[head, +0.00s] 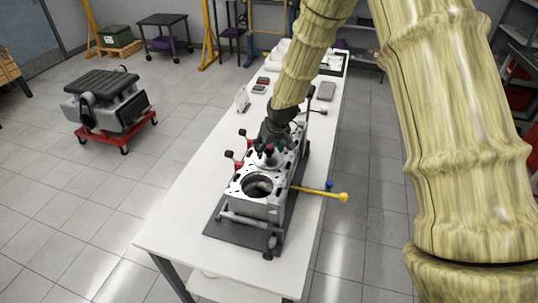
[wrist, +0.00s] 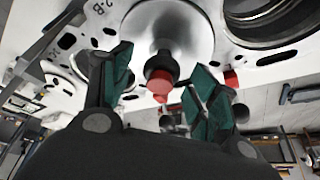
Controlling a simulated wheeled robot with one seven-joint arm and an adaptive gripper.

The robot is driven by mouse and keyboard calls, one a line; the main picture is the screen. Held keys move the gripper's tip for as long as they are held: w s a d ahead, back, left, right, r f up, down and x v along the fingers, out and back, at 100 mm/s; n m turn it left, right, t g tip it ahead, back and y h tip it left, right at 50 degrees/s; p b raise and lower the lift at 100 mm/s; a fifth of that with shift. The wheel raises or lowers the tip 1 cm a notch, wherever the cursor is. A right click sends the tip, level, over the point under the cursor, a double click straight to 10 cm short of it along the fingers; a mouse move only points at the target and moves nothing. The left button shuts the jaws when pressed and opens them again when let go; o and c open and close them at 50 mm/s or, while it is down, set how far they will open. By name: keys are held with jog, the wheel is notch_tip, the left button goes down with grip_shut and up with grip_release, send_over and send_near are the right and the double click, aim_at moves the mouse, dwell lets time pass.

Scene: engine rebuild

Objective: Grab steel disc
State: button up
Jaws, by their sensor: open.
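The steel disc (wrist: 178,28) is a round, shiny grey plate with a short dark stem and a red tip. In the wrist view it lies over the white top face of the engine block (wrist: 95,20). My gripper (wrist: 163,66) is open, its green-padded fingers on either side of the stem and red tip, with gaps visible. In the head view my gripper (head: 268,150) is over the middle of the engine block (head: 262,208), and the disc is mostly hidden beneath it.
An open bore (head: 257,186) shows at the block's near end. The block rests on a dark mat (head: 219,232) on a long white table (head: 185,213). A yellow rod (head: 322,193) sticks out to the right, and red-and-black knobs (head: 230,155) stand on the left. The near-left tabletop is clear.

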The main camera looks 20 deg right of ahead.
jog(key=shift+w+f, duration=0.1)
jog(key=shift+f, duration=0.15)
jog(key=c, duration=1.2)
grip_shut()
jog(key=shift+r, duration=0.15)
